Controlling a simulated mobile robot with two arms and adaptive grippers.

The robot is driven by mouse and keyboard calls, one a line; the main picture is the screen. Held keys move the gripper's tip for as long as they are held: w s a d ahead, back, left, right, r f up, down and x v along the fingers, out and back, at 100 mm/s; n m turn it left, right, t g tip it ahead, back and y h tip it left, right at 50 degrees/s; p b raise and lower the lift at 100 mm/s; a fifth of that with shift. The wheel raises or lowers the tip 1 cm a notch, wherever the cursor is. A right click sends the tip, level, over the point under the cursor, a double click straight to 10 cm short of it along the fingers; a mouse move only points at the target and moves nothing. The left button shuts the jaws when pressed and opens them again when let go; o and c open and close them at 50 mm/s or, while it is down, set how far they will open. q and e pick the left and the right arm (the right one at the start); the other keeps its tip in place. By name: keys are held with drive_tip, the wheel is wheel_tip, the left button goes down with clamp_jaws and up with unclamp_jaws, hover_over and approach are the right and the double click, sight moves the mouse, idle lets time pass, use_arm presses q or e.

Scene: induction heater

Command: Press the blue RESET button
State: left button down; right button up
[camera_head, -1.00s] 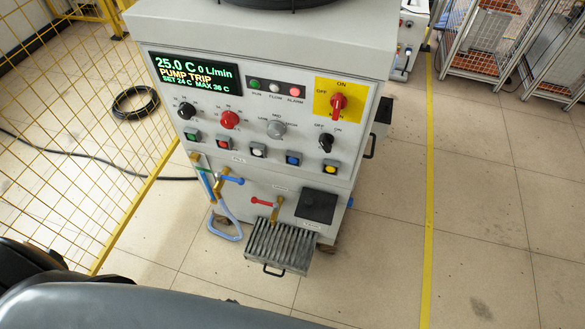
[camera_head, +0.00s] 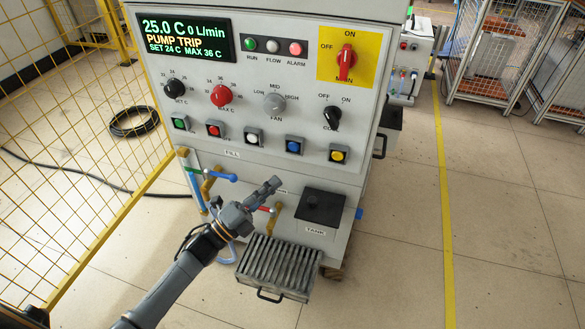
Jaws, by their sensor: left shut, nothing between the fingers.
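The blue button (camera_head: 294,145) sits in a dark square housing in the bottom button row of the white machine's front panel, between the white button (camera_head: 253,136) and the yellow button (camera_head: 339,155). Any label on it is too small to read. My left gripper (camera_head: 272,186) is shut and empty, in front of the lower panel. In the picture it is below the blue button and a little to its left, apart from it. The display (camera_head: 187,38) reads PUMP TRIP, and the red ALARM lamp (camera_head: 295,48) looks lit. My right gripper is not in view.
A red-handled valve (camera_head: 276,209) and a blue-handled valve (camera_head: 222,175) stick out near my left arm. A black tank lid (camera_head: 320,207) and a finned tray (camera_head: 277,266) jut out below. A yellow mesh fence (camera_head: 75,150) stands at the left.

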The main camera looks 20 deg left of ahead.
use_arm(q)
drive_tip(key=r+m+h, duration=0.1)
drive_tip(key=s+d+r+m+h, duration=0.1)
drive_tip(key=m, duration=0.1)
drive_tip(key=shift+s+d+r+g+b, duration=0.15)
drive_tip(key=shift+r+g+b, duration=0.15)
drive_tip(key=shift+g+b, duration=0.1)
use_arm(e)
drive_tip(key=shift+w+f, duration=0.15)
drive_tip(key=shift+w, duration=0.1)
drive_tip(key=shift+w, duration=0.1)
use_arm(q)
drive_tip(key=b, duration=0.5)
approach(294, 146)
drive_tip(key=w+d+r, duration=0.2)
drive_tip(key=d, duration=0.3)
drive_tip(key=shift+w+r, duration=0.4)
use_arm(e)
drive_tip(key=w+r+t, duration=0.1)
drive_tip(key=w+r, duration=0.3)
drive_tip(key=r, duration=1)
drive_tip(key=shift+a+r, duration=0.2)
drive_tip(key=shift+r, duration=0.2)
use_arm(q)
drive_tip(key=shift+w, duration=0.1)
